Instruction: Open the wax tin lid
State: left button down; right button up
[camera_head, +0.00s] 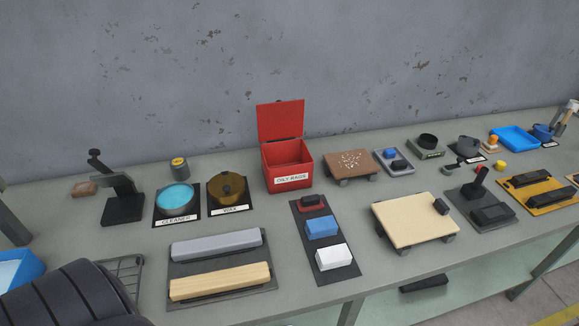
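The wax tin (228,187) stands on a black mat labelled "WAX" (231,210) on the left half of the workbench. It is round and dark gold-brown. A dark knob stands up in the middle of its top, and the lid appears to be on.
An open tin of blue cleaner (175,196) is just left of the wax tin. A red box marked "OILY RAGS" (288,166) stands to its right, lid raised. A black stand (123,205) is farther left. Grey and wooden bars (218,282) lie in front.

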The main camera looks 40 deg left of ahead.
aim_at(226, 181)
jog(key=u, duration=1.6)
